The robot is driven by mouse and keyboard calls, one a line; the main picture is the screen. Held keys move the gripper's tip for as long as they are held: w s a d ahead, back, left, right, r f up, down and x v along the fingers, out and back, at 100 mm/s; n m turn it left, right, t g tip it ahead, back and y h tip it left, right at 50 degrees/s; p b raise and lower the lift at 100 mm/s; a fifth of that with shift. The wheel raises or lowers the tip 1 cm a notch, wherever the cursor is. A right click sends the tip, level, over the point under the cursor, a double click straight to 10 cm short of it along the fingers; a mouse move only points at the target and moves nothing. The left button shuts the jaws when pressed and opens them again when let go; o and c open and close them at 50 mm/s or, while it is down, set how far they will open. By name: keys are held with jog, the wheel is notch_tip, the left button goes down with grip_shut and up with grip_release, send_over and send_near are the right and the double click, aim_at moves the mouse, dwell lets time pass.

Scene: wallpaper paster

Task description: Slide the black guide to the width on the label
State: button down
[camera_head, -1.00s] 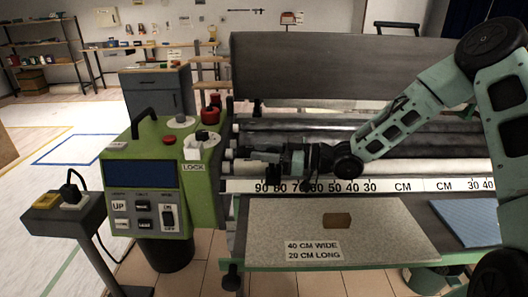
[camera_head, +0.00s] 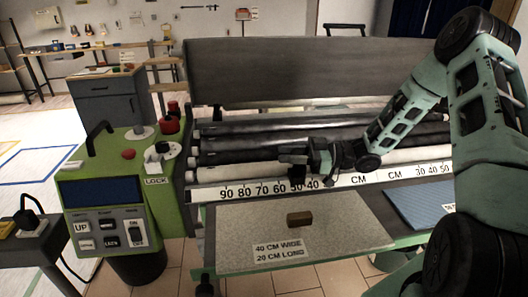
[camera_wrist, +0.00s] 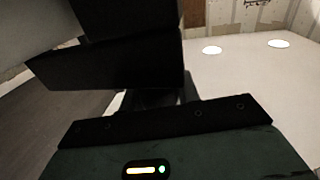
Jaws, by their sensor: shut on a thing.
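My gripper (camera_head: 293,156) reaches left over the rollers, above the centimetre scale (camera_head: 208,195). It is shut on the black guide, which I cannot clearly separate from the dark fingers in the head view. In the wrist view dark blocks (camera_wrist: 112,65) fill the upper middle; I cannot tell finger from guide there. The label (camera_head: 279,252), on the front edge of the speckled board, reads 40 CM WIDE, 20 CM LONG.
A green control box (camera_head: 120,190) with a screen, buttons and a LOCK lever stands left. A small brown block (camera_head: 300,218) lies on the speckled board (camera_head: 240,225). A blue ribbed panel (camera_head: 420,205) is at right. A long grey cover (camera_head: 330,72) stands behind the rollers.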

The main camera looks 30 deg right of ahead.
aim_at(302, 153)
jog(key=shift+w+v, duration=0.25)
jog(key=shift+v, duration=1.25)
jog(key=shift+d, duration=0.15)
jog(key=c, duration=1)
grip_release()
jog(key=b+v, duration=0.1)
jog(key=v, duration=1.6)
jog(key=shift+s+d, duration=0.15)
